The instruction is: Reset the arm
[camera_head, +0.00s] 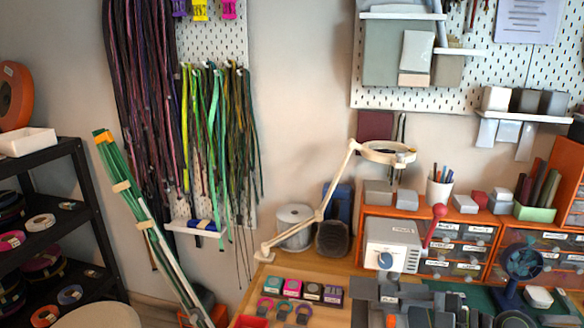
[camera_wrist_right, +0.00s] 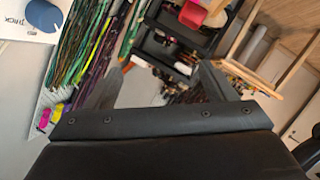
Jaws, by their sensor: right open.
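In the right wrist view my right gripper (camera_wrist_right: 155,85) is open, with its two grey fingers spread wide and nothing between them. Behind the fingers, out of contact, the room appears tilted, with hanging cords (camera_wrist_right: 85,45) at the left. In the head view grey blocky shapes (camera_head: 400,300) stand at the bottom edge over the workbench; I cannot tell whether they are part of my arm. My left gripper is not seen in either view.
Dark cords (camera_head: 150,110) and green cords (camera_head: 215,130) hang on the wall. A lamp (camera_head: 330,195) stands on the workbench beside a white box with a red-knobbed lever (camera_head: 392,243). A blue fan (camera_head: 522,265) is at right. A black shelf (camera_head: 50,205) stands at left.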

